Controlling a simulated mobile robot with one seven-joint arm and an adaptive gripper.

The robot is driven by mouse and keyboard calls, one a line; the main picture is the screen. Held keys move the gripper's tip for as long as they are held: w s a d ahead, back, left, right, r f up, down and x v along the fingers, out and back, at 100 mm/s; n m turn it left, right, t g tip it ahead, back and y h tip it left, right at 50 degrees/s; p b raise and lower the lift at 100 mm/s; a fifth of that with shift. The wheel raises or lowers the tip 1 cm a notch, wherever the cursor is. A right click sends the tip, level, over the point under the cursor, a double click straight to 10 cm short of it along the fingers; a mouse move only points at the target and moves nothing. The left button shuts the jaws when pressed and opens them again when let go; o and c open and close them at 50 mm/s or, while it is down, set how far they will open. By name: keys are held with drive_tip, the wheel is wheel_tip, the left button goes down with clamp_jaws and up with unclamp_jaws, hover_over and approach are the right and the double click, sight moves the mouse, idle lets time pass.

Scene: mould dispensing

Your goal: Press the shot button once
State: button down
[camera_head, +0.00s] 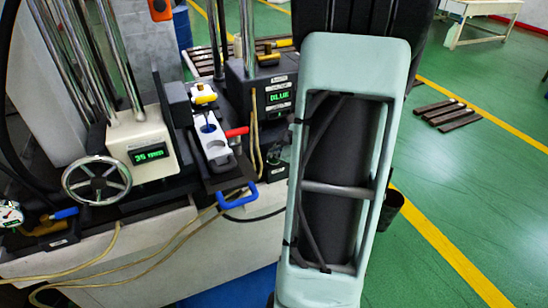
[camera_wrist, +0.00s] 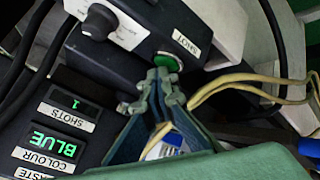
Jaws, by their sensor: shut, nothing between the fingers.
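The shot button (camera_wrist: 167,61) is a round green button on a dark box in the wrist view. A white label reading SHOT, upside down in the picture, is beside it. My gripper (camera_wrist: 162,82) is shut and empty, its fingertips together just below the button in the picture. The tips overlap the button's lower edge, and I cannot tell whether they touch it. The display panel (camera_wrist: 35,125) reads 1 over SHOTS and BLUE over COLOUR. In the head view, the BLUE display (camera_head: 279,97) is on a dark unit; my gripper is hidden there.
Yellowish hoses (camera_wrist: 250,85) run close to the right of the fingers. In the head view, a mould (camera_head: 212,138) lies left of the hoses, near a blue handle (camera_head: 238,199) and a handwheel (camera_head: 97,181).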

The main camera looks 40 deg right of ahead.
sight(275, 161)
drive_tip(key=shift+r+p, duration=0.25)
drive_tip(key=shift+p, duration=0.3)
wheel_tip(275, 161, up, 6)
drive_tip(key=p, duration=0.7)
drive_tip(key=shift+r, duration=0.15)
idle(0.5)
